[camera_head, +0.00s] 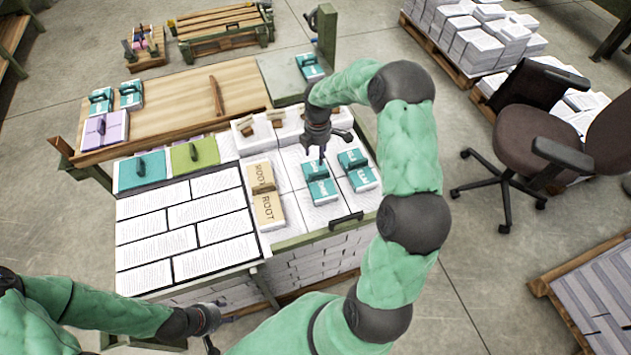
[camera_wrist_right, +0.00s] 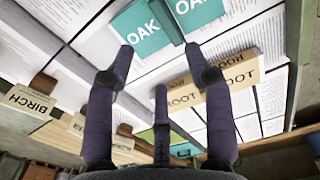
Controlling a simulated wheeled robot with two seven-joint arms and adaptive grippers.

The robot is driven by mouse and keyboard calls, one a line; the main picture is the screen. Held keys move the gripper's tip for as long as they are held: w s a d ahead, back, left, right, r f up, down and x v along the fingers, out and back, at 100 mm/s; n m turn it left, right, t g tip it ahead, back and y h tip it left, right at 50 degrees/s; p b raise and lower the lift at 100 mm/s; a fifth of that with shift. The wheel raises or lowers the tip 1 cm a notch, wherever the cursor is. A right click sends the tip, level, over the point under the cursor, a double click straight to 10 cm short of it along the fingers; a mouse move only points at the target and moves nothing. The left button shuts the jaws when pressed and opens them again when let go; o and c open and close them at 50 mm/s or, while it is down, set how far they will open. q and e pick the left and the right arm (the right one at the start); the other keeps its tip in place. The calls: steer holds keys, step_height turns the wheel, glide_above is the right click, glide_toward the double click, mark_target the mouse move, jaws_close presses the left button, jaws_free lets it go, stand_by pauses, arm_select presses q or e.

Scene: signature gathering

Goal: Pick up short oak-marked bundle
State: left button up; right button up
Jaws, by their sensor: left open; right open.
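Two teal bundles marked OAK (camera_wrist_right: 140,30) (camera_wrist_right: 193,12) show at the top of the right wrist view, just beyond my fingertips. In the head view, teal bundles lie on the white paper stacks, one nearer the middle (camera_head: 321,189) and one further right (camera_head: 361,178). I cannot tell from these frames which is the short one. My right gripper (camera_head: 320,153) is open and empty, pointing down just above the nearer teal bundle; its spread fingers (camera_wrist_right: 160,58) show in the wrist view. My left gripper (camera_head: 215,338) is open at the bottom left, away from the bundles.
Tan ROOT bundles (camera_head: 268,212) lie left of the teal ones. BIRCH labels (camera_wrist_right: 30,102) stand at the left in the wrist view. A teal board (camera_head: 141,171) and a green board (camera_head: 194,153) with handles lie behind the printed sheets (camera_head: 184,240). An office chair (camera_head: 531,135) stands right.

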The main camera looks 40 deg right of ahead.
steer(key=b, duration=0.1)
glide_above(319, 178)
steer(key=w, duration=0.1)
step_height(319, 178, down, 6)
steer(key=shift+w+d+r, duration=0.1)
steer(key=shift+r, duration=0.05)
steer(key=f, duration=0.1)
steer(key=f+b, duration=0.1)
steer(key=f, duration=0.1)
steer(key=f+b, duration=0.1)
steer(key=shift+s+f, duration=0.2)
steer(key=shift+s, duration=0.2)
steer(key=shift+f, duration=0.4)
steer(key=shift+r, duration=0.1)
jaws_close()
